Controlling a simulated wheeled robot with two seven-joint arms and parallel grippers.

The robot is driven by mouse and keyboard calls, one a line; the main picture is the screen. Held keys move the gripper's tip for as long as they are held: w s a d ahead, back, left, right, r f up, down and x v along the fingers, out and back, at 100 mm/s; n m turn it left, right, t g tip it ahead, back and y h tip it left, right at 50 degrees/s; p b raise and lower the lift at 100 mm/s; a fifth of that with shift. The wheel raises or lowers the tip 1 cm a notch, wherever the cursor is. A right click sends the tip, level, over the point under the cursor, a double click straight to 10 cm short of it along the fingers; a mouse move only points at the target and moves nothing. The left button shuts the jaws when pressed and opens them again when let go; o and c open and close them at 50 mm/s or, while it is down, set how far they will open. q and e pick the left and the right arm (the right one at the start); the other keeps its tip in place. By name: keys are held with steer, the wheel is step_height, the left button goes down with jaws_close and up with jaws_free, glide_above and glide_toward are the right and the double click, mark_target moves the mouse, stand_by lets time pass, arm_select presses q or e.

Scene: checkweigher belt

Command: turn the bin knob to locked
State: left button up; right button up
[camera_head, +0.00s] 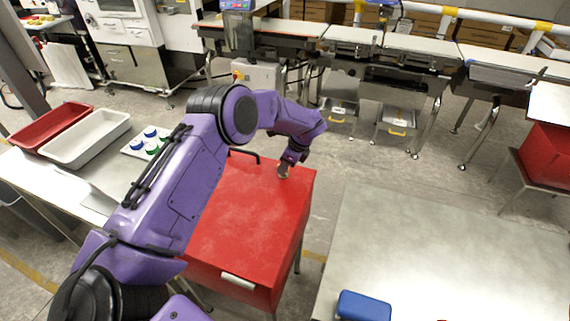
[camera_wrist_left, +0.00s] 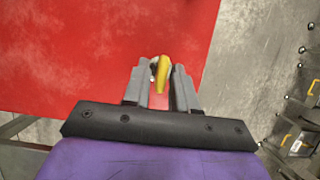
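The red bin (camera_head: 250,215) stands in the middle of the head view, with its flat red top facing up. The bin knob (camera_wrist_left: 162,73) shows in the left wrist view as a small yellow handle with a pale part beside it. My left gripper (camera_head: 284,172) reaches down to the far right part of the bin top. In the left wrist view its two grey fingers (camera_wrist_left: 160,78) are close together, one on each side of the knob, and appear shut on it. The knob's lower part and any lock marking are hidden. My right gripper is not in view.
A pale table (camera_head: 430,245) with a blue box (camera_head: 363,306) stands right of the bin. Left are a red tray (camera_head: 48,133), a white tray (camera_head: 62,152) and a plate with blue and green pieces. The conveyor (camera_head: 350,42) runs behind, with open floor before it.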

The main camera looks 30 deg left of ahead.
arm_select(q)
steer(key=shift+w+f, duration=0.1)
steer(key=shift+f, duration=0.05)
jaws_close()
